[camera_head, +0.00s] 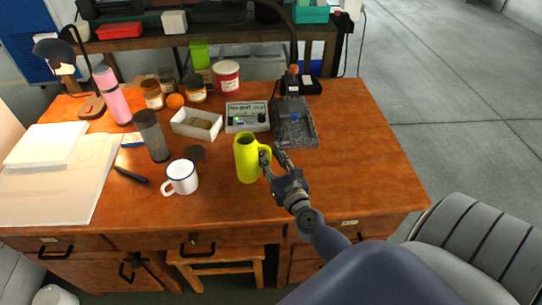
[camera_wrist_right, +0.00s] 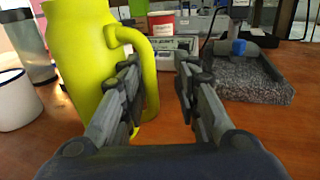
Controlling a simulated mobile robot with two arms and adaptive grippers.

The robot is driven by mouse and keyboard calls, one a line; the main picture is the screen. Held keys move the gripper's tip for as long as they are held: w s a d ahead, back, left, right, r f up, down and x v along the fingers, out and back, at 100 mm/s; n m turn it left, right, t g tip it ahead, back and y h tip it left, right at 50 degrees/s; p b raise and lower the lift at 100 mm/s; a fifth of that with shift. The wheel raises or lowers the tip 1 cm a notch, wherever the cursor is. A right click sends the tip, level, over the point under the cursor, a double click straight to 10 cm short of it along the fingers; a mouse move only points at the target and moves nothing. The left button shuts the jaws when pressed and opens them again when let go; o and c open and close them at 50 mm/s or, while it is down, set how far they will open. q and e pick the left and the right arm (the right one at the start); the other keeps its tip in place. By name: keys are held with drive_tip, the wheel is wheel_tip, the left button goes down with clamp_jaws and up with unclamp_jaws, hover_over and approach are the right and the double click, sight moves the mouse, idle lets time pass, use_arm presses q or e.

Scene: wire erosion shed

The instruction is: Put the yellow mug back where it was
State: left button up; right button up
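The yellow mug (camera_head: 246,160) stands upright on the wooden desk, its handle to the right. In the right wrist view the yellow mug (camera_wrist_right: 80,60) fills the left side. My right gripper (camera_head: 275,160) is at the handle, fingers spread. In the wrist view my right gripper (camera_wrist_right: 160,85) has a clear gap between its fingers. The left finger overlaps the handle, whose outer bend shows in the gap; I cannot tell whether they touch. My left gripper is not in view.
A white mug (camera_head: 181,178) and a dark round coaster (camera_head: 196,153) are left of the yellow mug. The desk's right side (camera_head: 365,150) is clear.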

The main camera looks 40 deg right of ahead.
drive_tip(key=shift+r, duration=0.15)
drive_tip(key=shift+s+a, duration=0.1)
drive_tip(key=shift+s, duration=0.2)
drive_tip(key=b+v, duration=0.3)
drive_tip(key=v, duration=0.7)
drive_tip(key=shift+s+a+b, duration=0.2)
drive_tip(key=shift+s+b, duration=0.1)
drive_tip(key=shift+s, duration=0.35)
